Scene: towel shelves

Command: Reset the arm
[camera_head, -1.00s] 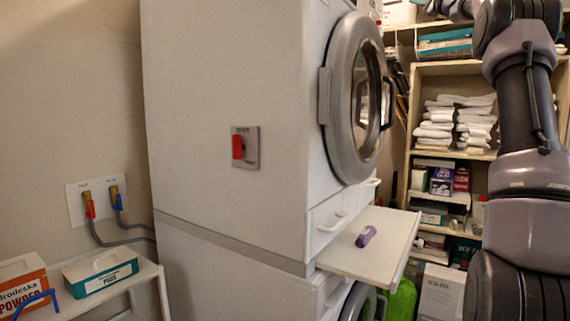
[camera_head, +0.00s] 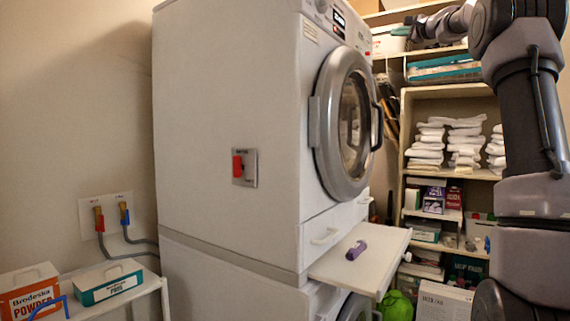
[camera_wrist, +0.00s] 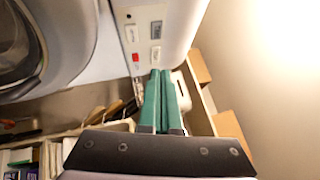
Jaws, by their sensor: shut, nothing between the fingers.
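My arm rises along the right side of the head view and bends left at the top. My gripper (camera_wrist: 160,74) shows in the wrist view as two green fingers side by side, shut with nothing between them. The fingers point toward the control panel of a white machine (camera_wrist: 150,30), which has a red button. I cannot tell from this view how far the fingertips are from the panel.
A stacked washer and dryer (camera_head: 230,110) stands centre, its round door (camera_head: 345,125) closed. A pulled-out shelf (camera_head: 345,270) holds a purple item (camera_head: 356,250). Shelving behind holds folded towels (camera_head: 465,145) and boxes. A side table (camera_head: 140,287) at left carries a powder box (camera_head: 30,290) and a teal box (camera_head: 108,283).

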